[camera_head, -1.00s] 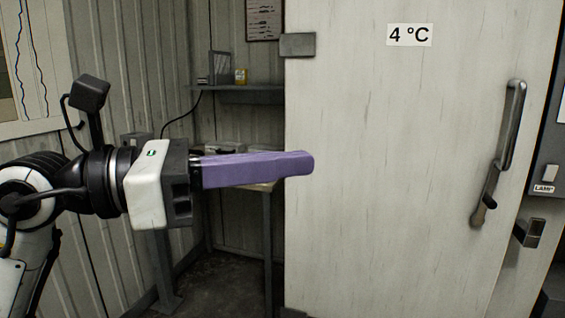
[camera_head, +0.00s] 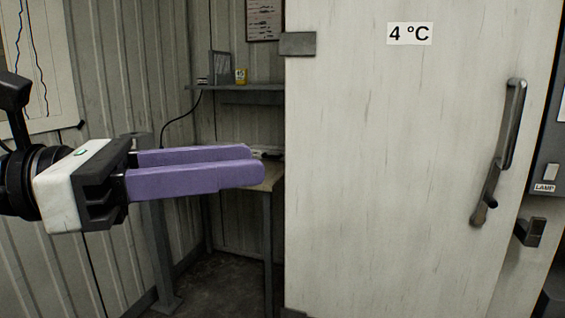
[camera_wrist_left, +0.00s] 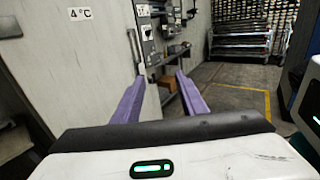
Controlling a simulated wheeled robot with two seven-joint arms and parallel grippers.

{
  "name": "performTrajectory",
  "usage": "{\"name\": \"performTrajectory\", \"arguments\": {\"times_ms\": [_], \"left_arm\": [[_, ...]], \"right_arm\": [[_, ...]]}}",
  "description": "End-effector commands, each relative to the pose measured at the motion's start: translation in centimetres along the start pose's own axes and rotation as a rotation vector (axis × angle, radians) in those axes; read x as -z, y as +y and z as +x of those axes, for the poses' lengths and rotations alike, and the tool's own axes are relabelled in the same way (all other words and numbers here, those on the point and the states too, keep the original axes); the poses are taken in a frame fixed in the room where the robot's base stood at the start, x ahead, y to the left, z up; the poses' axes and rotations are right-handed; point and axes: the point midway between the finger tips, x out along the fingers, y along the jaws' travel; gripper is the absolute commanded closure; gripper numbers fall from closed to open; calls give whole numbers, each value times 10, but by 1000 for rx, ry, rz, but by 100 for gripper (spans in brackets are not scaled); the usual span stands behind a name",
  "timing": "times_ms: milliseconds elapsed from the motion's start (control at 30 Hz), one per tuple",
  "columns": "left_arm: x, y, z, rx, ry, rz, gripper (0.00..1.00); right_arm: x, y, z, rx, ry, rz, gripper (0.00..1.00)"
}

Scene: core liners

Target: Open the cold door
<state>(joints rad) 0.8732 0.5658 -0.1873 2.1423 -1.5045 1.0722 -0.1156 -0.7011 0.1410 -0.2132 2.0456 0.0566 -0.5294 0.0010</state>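The cold door (camera_head: 390,170) is a pale, scuffed panel with a "4 °C" label, and it looks closed. Its long metal handle (camera_head: 500,150) stands upright near the right edge. The door also shows at the left of the left wrist view (camera_wrist_left: 85,60). My left gripper (camera_head: 255,163) has purple fingers and is left of the door, well away from the handle. In the left wrist view its fingers (camera_wrist_left: 158,80) are spread apart with nothing between them. My right gripper is not in view.
A dark latch piece (camera_head: 530,231) and a switch box labelled LAMP (camera_head: 546,180) are right of the door. A shelf (camera_head: 240,95) and a small table (camera_head: 270,178) stand behind my left gripper. Open floor (camera_wrist_left: 225,100) shows in the left wrist view.

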Motion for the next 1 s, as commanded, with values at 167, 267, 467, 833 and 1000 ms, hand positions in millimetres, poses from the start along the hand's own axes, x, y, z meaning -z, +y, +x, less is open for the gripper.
{"name": "performTrajectory", "arguments": {"times_ms": [167, 267, 467, 833, 1000], "left_arm": [[2, 1, -29, -3, 2, 0, 61], [1, 0, -38, -1, 1, 0, 61], [0, -1, -42, 1, 1, 1, 61], [3, -3, -32, 83, -104, -191, 100], [11, 20, -32, 194, -416, -724, 100]], "right_arm": [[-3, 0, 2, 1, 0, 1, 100], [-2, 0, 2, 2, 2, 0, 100], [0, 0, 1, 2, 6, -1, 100], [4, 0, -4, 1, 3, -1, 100], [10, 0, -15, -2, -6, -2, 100]]}}
